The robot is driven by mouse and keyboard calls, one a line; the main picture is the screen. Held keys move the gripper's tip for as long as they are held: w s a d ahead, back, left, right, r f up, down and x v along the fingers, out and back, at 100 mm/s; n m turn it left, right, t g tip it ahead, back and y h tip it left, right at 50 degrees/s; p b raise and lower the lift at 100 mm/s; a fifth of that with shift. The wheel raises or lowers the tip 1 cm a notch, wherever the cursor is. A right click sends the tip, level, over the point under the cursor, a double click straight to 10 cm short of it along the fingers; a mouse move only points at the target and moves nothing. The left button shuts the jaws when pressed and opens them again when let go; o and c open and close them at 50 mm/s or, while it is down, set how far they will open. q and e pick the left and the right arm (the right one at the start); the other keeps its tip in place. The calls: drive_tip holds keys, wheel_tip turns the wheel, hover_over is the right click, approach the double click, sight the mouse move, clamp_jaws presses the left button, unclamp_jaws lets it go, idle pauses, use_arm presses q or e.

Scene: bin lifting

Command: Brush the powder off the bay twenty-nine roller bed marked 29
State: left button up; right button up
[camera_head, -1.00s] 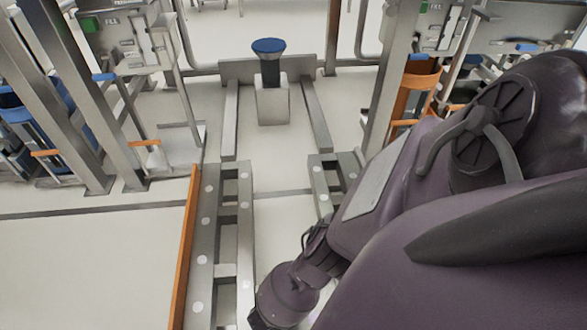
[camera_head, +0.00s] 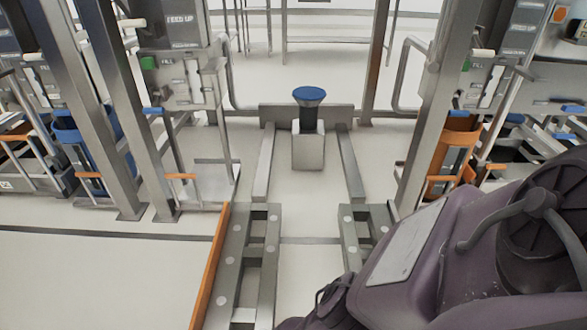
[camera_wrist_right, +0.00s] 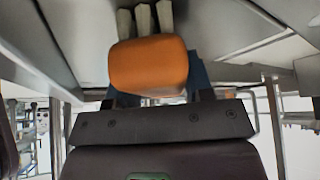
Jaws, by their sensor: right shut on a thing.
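In the right wrist view my right gripper (camera_wrist_right: 158,88) is shut on an orange block-like thing (camera_wrist_right: 148,66). Several pale tufts or prongs (camera_wrist_right: 145,18) stick out beyond it, so it looks like a brush, though I cannot be sure. In the head view my purple right arm covers the lower right and its gripper is hidden. Two grey rail frames with pale round spots, one on the left (camera_head: 240,270) and one on the right (camera_head: 362,222), stand on the floor. I cannot read a 29 or make out powder. My left gripper is not in view.
A pale block with a blue-topped dark post (camera_head: 309,150) stands between the rails at the back. An orange strip (camera_head: 211,265) edges the left rail frame. Grey posts and machines flank both sides. The floor at lower left (camera_head: 90,280) is clear.

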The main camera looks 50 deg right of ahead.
drive_tip(key=shift+r+p, duration=2)
drive_tip(key=shift+r, duration=0.4)
drive_tip(key=shift+r+p, duration=0.3)
drive_tip(key=shift+r, duration=0.2)
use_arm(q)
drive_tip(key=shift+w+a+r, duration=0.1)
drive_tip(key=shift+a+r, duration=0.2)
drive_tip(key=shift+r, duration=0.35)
use_arm(e)
drive_tip(key=shift+s, duration=0.15)
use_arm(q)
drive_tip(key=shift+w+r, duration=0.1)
use_arm(e)
drive_tip(key=shift+r, duration=0.1)
drive_tip(key=shift+w+r+p, duration=0.35)
drive_tip(key=shift+r+p, duration=0.25)
drive_tip(key=shift+r, duration=0.25)
drive_tip(key=shift+s+r+p, duration=0.1)
drive_tip(key=shift+r+p, duration=0.4)
drive_tip(key=shift+r, duration=0.25)
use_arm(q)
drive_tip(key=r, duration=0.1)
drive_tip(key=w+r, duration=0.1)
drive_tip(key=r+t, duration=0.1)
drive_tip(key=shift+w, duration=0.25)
use_arm(e)
drive_tip(key=shift+s+f, duration=0.1)
drive_tip(key=shift+s, duration=0.05)
